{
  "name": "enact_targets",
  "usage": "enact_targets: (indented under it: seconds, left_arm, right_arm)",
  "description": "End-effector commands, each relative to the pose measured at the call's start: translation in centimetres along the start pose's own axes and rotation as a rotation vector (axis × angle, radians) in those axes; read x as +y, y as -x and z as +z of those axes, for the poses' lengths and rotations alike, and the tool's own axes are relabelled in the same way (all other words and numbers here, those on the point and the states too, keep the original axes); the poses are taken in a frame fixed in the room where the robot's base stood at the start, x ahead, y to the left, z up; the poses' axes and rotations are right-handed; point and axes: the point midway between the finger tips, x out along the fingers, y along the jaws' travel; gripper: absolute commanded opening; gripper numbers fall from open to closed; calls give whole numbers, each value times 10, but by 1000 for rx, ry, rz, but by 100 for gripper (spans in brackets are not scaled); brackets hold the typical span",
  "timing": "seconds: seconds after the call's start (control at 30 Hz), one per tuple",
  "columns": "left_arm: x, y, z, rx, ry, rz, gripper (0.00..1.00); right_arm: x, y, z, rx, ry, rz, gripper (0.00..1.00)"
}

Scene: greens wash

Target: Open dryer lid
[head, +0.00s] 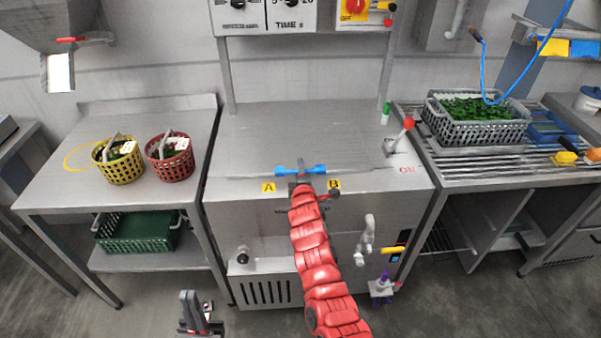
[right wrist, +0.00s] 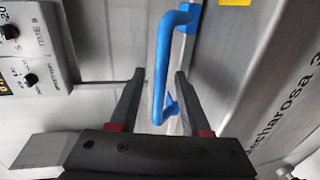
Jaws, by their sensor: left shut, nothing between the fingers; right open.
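The dryer (head: 262,220) is a steel cabinet in the middle of the head view. Its flat steel lid (head: 300,130) lies closed on top. A blue bar handle (head: 316,169) is at the lid's front edge, between labels A and B. My right gripper (head: 300,178), on the red arm, is at the handle. In the right wrist view it is open (right wrist: 158,82), with one finger on each side of the blue handle (right wrist: 162,60). I cannot tell if a finger touches it. My left gripper (head: 193,303) is shut and empty, low in front of the dryer.
A yellow basket (head: 122,170) and a red basket (head: 174,172) stand on the left table (head: 60,190). A grey crate of greens (head: 473,132) is on the right rack. A red-knobbed lever (head: 406,128) rises at the dryer's right. A control panel (head: 268,15) hangs above.

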Motion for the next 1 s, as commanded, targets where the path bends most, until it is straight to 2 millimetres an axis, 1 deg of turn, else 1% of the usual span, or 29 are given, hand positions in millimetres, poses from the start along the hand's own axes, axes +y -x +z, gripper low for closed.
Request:
enact_targets:
  seconds: [0.2,0.23,0.37,0.4,0.5,1.0]
  left_arm:
    - [0,0,0,0,0,0,0]
    - [0,0,0,0,0,0,0]
    - [0,0,0,0,0,0,0]
    - [0,0,0,0,0,0,0]
    - [0,0,0,0,0,0,0]
    - [0,0,0,0,0,0,0]
  right_arm:
    - [0,0,0,0,0,-1,47]
    - [0,0,0,0,0,-1,45]
    - [-1,0,0,0,0,-2,22]
    - [0,0,0,0,0,-1,15]
    - [-1,0,0,0,0,-1,0]
    - [-1,0,0,0,0,-2,0]
